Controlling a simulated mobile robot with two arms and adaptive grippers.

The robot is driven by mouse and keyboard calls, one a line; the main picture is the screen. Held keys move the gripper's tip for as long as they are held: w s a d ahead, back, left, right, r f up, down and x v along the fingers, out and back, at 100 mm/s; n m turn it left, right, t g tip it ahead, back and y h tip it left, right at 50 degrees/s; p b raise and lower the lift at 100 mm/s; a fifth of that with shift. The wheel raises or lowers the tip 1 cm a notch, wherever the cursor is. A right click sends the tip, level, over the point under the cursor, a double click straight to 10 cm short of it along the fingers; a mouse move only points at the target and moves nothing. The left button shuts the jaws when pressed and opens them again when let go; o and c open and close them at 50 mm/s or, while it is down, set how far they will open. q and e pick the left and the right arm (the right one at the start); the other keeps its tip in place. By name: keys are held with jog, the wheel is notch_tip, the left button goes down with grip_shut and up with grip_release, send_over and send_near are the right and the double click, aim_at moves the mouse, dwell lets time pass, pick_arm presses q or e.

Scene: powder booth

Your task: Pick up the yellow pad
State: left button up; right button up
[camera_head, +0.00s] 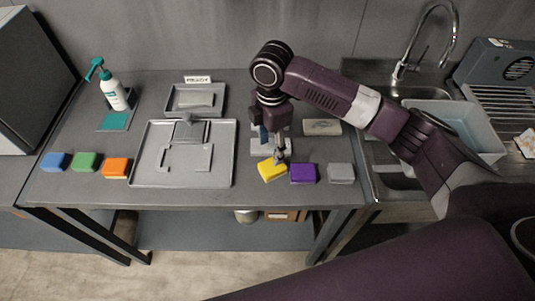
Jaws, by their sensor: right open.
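The yellow pad (271,171) lies on the grey table near its front edge, just left of the purple pad (303,173). It sits slightly turned compared with the pads beside it. My right gripper (279,157) points down at the far right corner of the yellow pad, with its fingers open. Its fingertips partly overlap the pad's back edge in the picture; I cannot tell whether they touch it. My left gripper is not in view.
A grey pad (341,173) lies right of the purple one. Blue (55,162), green (86,161) and orange (116,167) pads lie at the left. A large metal tray (140,178) fills the middle. A pump bottle (112,90) stands back left; a sink is at right.

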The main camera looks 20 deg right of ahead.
aim_at(273, 165)
jog(key=s+f+p, duration=0.2)
jog(key=f, duration=0.1)
jog(key=shift+s, duration=0.25)
jog(key=f, duration=0.3)
jog(key=shift+w+p, duration=0.35)
jog(key=shift+p, duration=0.05)
jog(key=shift+f, duration=0.4)
jog(key=c, duration=0.8)
jog(key=shift+c, duration=1.1)
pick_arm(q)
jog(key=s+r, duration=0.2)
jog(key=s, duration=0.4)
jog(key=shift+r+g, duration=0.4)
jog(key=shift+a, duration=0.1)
pick_arm(e)
jog(key=shift+r, duration=0.15)
